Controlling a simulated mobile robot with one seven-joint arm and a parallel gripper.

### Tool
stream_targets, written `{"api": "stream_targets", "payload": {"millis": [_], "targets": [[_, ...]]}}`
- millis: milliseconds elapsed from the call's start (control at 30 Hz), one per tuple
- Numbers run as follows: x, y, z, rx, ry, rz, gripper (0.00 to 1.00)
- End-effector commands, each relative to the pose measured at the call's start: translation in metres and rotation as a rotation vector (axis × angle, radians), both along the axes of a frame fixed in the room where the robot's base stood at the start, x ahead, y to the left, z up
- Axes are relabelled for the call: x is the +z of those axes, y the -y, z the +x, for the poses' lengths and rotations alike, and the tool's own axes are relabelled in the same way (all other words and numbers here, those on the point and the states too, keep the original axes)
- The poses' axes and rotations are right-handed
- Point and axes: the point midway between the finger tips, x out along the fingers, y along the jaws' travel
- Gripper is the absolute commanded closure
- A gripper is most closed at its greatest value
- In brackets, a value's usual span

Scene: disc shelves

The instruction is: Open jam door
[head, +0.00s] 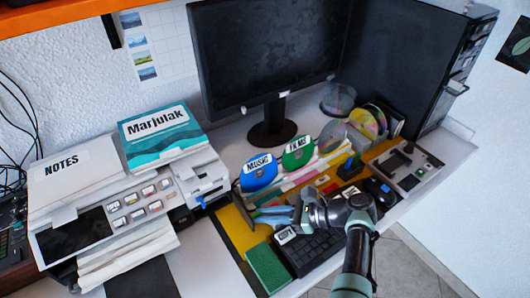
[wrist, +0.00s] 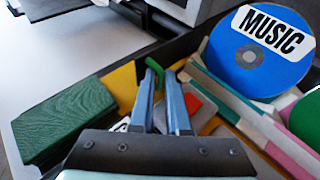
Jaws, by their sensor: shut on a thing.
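A white printer (head: 120,205) with a button panel stands at the left of the desk in the head view.
A green block (head: 267,268) and a black keypad (head: 310,252) lie near my gripper. Blue MUSIC (head: 259,171) and green (head: 298,152) discs stand behind it in a rack. A monitor (head: 265,60) stands at the back. Bare desk (head: 205,255) lies between printer and mat.

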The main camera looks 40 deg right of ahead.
Motion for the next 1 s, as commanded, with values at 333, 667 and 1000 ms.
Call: {"api": "stream_targets", "payload": {"millis": [333,667,1000], "targets": [[0.0110,0.0027,0.0095,-0.007,0.025,-0.009,0.73],[0.0111,0.0030,0.0093,-0.008,0.026,-0.009,0.59],[0.0165,0.0113,-0.0001,-0.011,0.026,-0.009,0.59]]}}
